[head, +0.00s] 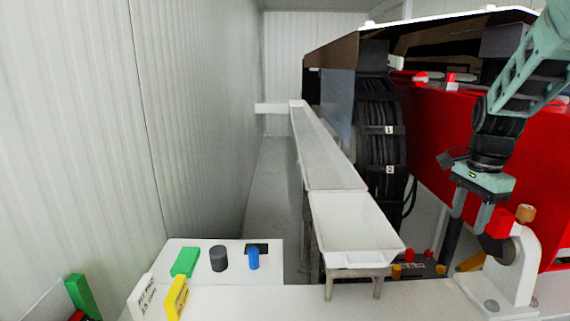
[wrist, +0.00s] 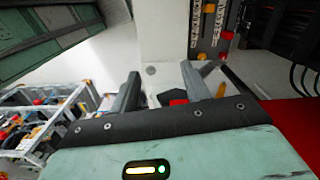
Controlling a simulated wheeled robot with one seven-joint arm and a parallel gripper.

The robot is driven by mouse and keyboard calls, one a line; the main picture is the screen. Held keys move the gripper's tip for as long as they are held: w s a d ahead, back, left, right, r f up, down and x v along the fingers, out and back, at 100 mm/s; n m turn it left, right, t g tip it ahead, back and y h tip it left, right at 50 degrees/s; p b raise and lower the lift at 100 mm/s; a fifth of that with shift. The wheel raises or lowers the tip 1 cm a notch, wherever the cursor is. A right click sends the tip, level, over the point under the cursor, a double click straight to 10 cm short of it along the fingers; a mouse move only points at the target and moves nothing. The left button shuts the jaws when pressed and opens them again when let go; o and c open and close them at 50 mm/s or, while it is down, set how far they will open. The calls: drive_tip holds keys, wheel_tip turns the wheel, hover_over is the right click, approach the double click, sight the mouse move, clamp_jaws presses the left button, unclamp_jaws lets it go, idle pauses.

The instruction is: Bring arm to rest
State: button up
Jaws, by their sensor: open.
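My gripper (head: 469,228) hangs at the right of the head view, pointing down, with its two grey fingers apart and nothing seen between them. In the wrist view the open fingers (wrist: 160,72) reach over a pale surface. I cannot tell whether the finger touches the block. My green arm comes down from the upper right.
A white trough (head: 352,222) runs back along the aisle. A red pump housing (head: 437,143) stands close behind my arm. A white table (head: 220,287) holds green, grey, blue and yellow pieces. A corrugated wall (head: 190,110) is at left. A metal rack (wrist: 45,120) shows in the wrist view.

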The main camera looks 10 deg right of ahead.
drive_tip(key=s+a+f+n+y+b, duration=0.1)
drive_tip(key=a+f+n+b, duration=0.15)
drive_tip(key=a+n, duration=0.6)
drive_tip(key=s+a+f+n+b, duration=0.1)
drive_tip(key=a+f+n+b, duration=0.2)
drive_tip(key=a, duration=1.1)
drive_tip(key=s+a+f+n+b, duration=0.1)
drive_tip(key=s+a+f+n, duration=0.3)
drive_tip(key=s+a+n, duration=0.3)
drive_tip(key=s+a+f+n+b, duration=0.2)
drive_tip(key=s+a+f+n, duration=0.2)
drive_tip(key=s+a+n, duration=0.3)
drive_tip(key=shift+s+a+n+h, duration=0.15)
drive_tip(key=shift+s+n+h, duration=0.15)
drive_tip(key=shift+s+n, duration=0.5)
drive_tip(key=shift+o, duration=0.3)
drive_tip(key=shift+s+m, duration=0.15)
drive_tip(key=shift+m, duration=0.1)
